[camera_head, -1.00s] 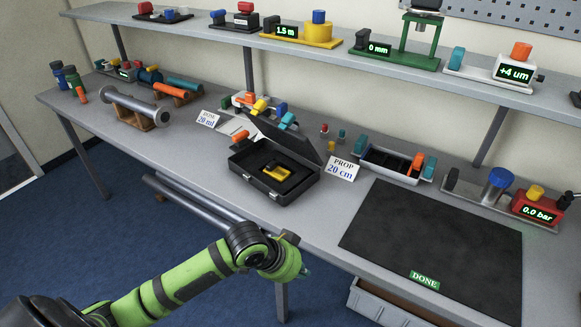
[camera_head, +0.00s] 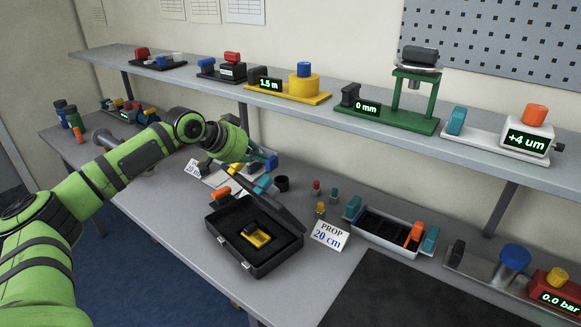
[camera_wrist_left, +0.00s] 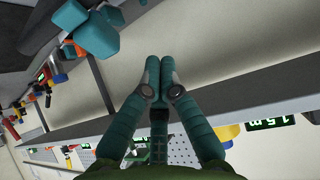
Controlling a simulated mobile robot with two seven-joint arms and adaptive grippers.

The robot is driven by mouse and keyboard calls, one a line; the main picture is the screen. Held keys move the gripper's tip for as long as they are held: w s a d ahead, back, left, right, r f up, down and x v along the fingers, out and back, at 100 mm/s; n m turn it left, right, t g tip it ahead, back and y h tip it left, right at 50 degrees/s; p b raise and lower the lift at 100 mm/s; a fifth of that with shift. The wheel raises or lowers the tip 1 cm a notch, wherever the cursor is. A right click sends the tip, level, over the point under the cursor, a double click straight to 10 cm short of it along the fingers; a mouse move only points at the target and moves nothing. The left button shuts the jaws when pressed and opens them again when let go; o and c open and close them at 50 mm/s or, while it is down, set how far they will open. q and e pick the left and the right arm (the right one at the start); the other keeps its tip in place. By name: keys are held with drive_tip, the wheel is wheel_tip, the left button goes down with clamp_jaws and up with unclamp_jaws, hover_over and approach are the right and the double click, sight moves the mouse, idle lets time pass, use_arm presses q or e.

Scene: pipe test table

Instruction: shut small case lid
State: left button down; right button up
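The small black case (camera_head: 262,266) stands on the grey bench with a yellow-and-black device (camera_head: 257,236) in its dark lining. Its lid (camera_head: 285,212) is open, raised and tilted at the back edge of the case. My left gripper (camera_head: 270,161) is above and behind the lid, apart from it, its arm reaching in from the left. In the left wrist view the two teal fingers (camera_wrist_left: 159,70) meet at their tips with nothing between them. The case cannot be made out in that view. My right gripper is not in view.
A "PROP 20 cm" card (camera_head: 330,236) stands right of the case, and a tray (camera_head: 379,243) with teal and orange end pieces lies beyond it. Small coloured parts crowd the bench behind the lid. The shelf (camera_head: 330,116) with instruments hangs above. A black mat (camera_head: 400,295) is clear.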

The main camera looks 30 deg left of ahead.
use_arm(q)
drive_tip(key=shift+p+x, duration=0.75)
drive_tip(key=shift+x, duration=0.35)
drive_tip(key=f+p, duration=0.1)
drive_tip(key=f, duration=0.1)
drive_tip(key=w+f+p, duration=0.1)
drive_tip(key=f, duration=0.1)
drive_tip(key=w+f+p, duration=0.1)
drive_tip(key=f+p, duration=0.1)
drive_tip(key=shift+w+d, duration=0.2)
drive_tip(key=shift+w, duration=0.05)
drive_tip(key=shift+s+f, duration=0.1)
drive_tip(key=shift+s, duration=0.1)
drive_tip(key=shift+f, duration=0.1)
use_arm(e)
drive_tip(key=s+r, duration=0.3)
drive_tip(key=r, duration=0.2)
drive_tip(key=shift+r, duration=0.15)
